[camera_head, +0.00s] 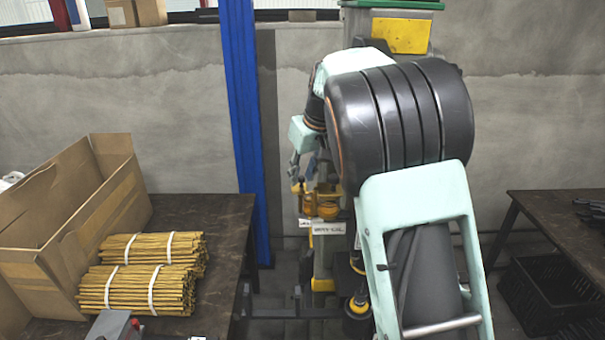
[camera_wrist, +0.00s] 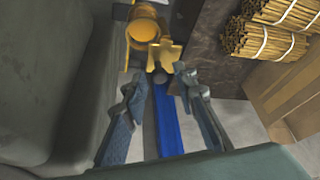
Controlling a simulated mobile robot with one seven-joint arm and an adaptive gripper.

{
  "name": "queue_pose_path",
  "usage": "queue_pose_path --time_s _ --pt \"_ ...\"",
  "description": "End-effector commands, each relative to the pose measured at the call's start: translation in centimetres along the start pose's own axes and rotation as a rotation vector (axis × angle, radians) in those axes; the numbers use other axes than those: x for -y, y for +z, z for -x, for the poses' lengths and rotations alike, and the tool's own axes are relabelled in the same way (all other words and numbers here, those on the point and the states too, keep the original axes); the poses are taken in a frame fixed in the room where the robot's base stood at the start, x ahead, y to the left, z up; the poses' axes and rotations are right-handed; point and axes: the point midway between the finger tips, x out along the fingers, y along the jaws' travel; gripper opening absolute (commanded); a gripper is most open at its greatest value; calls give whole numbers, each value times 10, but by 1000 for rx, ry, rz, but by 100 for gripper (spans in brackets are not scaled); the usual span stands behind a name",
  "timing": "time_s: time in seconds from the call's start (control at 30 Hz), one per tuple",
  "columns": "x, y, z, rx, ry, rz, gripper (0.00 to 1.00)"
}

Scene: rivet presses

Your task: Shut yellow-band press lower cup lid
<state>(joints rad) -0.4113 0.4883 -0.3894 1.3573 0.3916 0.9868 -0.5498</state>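The press (camera_head: 322,255) stands behind my arm, with a yellow panel (camera_head: 400,36) high on it; my arm hides much of its body. A yellow cup (camera_head: 326,207) sits low on its front, and in the wrist view the round yellow cup (camera_wrist: 146,27) shows at the top. A yellow forked piece (camera_wrist: 166,53) with a dark round part stands beside the cup; I cannot tell whether it is the lid. My gripper (camera_head: 309,165) is just above and left of the cup. In the wrist view my gripper (camera_wrist: 158,84) has its fingers apart, with nothing between them.
A dark table (camera_head: 205,225) at left holds an open cardboard box (camera_head: 60,205) and tied bundles of yellow rods (camera_head: 140,288). A blue post (camera_head: 243,110) rises behind. Another table (camera_head: 560,225) stands at right, with a black crate (camera_head: 550,290) below it.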

Motion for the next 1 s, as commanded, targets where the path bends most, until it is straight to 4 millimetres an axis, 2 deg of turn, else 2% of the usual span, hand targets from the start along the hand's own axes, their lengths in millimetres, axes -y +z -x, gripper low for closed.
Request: queue_pose_path --time_s 0.03,0.2,0.67,1.0 --pt "0 0 0 0 0 0 18" --pt "0 0 0 0 0 0 0" --pt "-1 1 1 0 24 -57 0" --pt "-5 5 4 -1 122 -291 0"
